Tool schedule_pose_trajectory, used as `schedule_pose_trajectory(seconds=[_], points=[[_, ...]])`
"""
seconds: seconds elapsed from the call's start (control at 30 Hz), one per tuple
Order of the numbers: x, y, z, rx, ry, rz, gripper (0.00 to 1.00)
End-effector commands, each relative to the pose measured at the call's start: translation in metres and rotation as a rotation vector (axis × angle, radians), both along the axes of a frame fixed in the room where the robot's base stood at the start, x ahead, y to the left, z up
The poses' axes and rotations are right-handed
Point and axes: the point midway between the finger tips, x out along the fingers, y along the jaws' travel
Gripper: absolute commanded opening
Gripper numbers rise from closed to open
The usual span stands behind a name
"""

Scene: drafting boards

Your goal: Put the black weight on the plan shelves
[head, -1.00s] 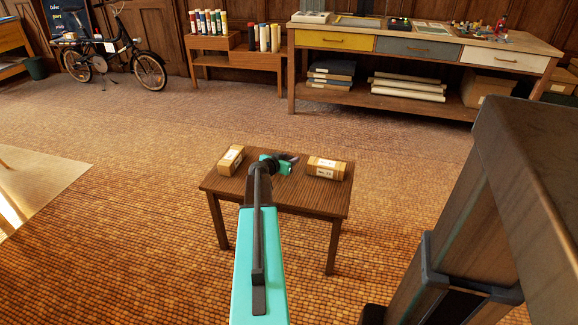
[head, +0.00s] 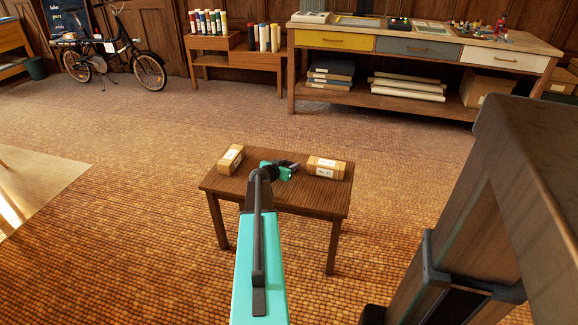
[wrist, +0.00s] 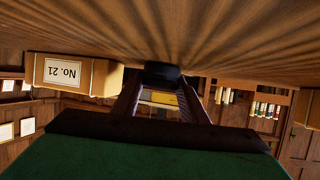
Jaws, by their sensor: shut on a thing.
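My gripper (head: 291,165) is at the small dark wooden table (head: 280,197), low over its top, between two boxes. In the wrist view, which is upside down, the black weight (wrist: 163,74) sits between the fingertips (wrist: 162,84), against the table surface or very close to it. The gripper is shut on it. In the head view I cannot make out the weight beside the arm and fingers. At the back wall are a low stepped shelf unit (head: 208,42) and a long bench with a lower shelf (head: 455,101); I cannot tell which is the plan shelves.
A cardboard box (head: 231,159) is left of my gripper and another (head: 326,168) is close on its right. Colourful tubes (head: 208,23) stand on the stepped unit. Folders (head: 331,74) and paper rolls (head: 407,88) fill part of the bench shelf. The floor between is clear.

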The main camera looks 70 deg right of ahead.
Motion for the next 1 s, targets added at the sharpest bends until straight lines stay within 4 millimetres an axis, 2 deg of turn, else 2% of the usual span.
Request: schedule_pose_trajectory(seconds=[0.37, 0.4, 0.5, 1.0], points=[[0.0000, -0.0002, -0.0018, -0.002, 0.000, 0.000, 0.02], [-0.0001, 0.0000, -0.0020, 0.000, -0.001, 0.000, 0.45], [-0.0001, 0.0001, -0.0019, 0.000, -0.001, 0.000, 0.58], [0.0000, 0.0000, 0.0012, 0.000, 0.000, 0.000, 0.58]])
